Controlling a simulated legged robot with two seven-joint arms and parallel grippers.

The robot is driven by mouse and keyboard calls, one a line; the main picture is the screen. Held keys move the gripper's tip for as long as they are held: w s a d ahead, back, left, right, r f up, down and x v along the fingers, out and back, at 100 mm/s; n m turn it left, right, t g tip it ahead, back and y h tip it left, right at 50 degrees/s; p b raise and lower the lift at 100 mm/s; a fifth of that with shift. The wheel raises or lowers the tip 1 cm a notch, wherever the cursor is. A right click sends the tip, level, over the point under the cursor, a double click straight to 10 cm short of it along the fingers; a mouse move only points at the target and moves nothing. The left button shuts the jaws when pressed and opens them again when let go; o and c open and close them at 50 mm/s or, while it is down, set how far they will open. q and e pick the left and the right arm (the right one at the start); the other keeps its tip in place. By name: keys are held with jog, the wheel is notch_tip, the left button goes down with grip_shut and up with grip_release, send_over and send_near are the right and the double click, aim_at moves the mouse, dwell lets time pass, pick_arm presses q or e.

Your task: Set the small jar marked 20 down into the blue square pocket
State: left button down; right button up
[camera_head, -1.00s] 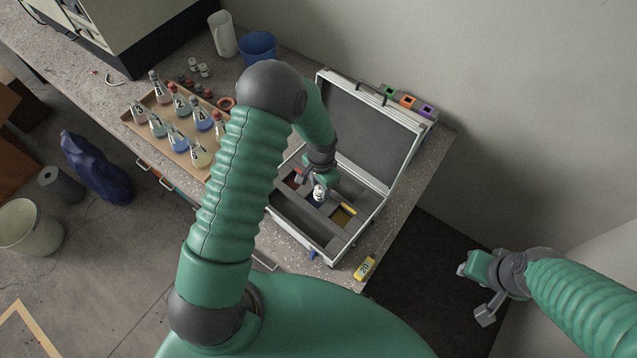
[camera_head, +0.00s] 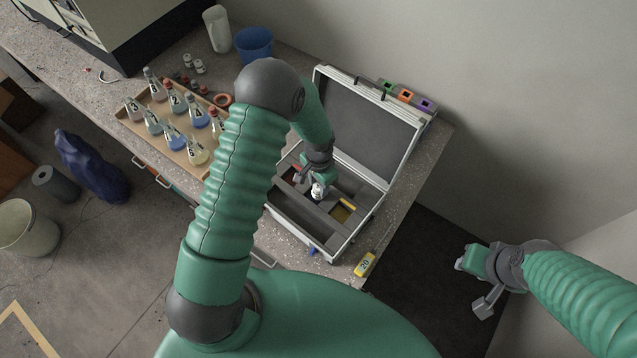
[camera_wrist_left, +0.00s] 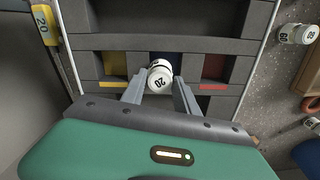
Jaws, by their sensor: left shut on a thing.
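The small white jar marked 20 (camera_wrist_left: 160,77) is between the fingers of my left gripper (camera_wrist_left: 159,90), which is shut on it. In the head view the jar (camera_head: 317,190) is tilted, low over the row of pockets in the open case (camera_head: 343,248). In the wrist view the blue pocket (camera_wrist_left: 169,57) shows just behind the jar, between the yellow pocket (camera_wrist_left: 114,63) and the red pocket (camera_wrist_left: 214,66). The jar covers part of it, and I cannot tell whether its base is inside. My right gripper (camera_head: 474,281) is open and empty, away from the bench.
The case lid (camera_head: 367,125) stands open behind the pockets. A tray (camera_head: 196,165) of flasks is to the left. A yellow block marked 20 (camera_head: 365,264) lies by the bench's front edge.

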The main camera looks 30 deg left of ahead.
aim_at(317, 186)
pick_arm(q)
jog(key=shift+a+f, duration=0.15)
jog(key=shift+a, duration=0.1)
jog(key=shift+a+f, duration=0.1)
jog(key=shift+f, duration=0.05)
jog(key=shift+f+b, duration=0.6)
jog(key=shift+a+f, duration=0.1)
jog(key=shift+f, duration=0.05)
jog(key=shift+a, duration=0.15)
pick_arm(e)
jog(key=shift+a+f, duration=0.2)
jog(key=shift+f, duration=0.45)
pick_arm(q)
jog(key=shift+f, duration=0.1)
jog(key=shift+d+f+b, duration=0.25)
jog(key=shift+f+b, duration=0.15)
pick_arm(e)
jog(key=shift+f, duration=0.3)
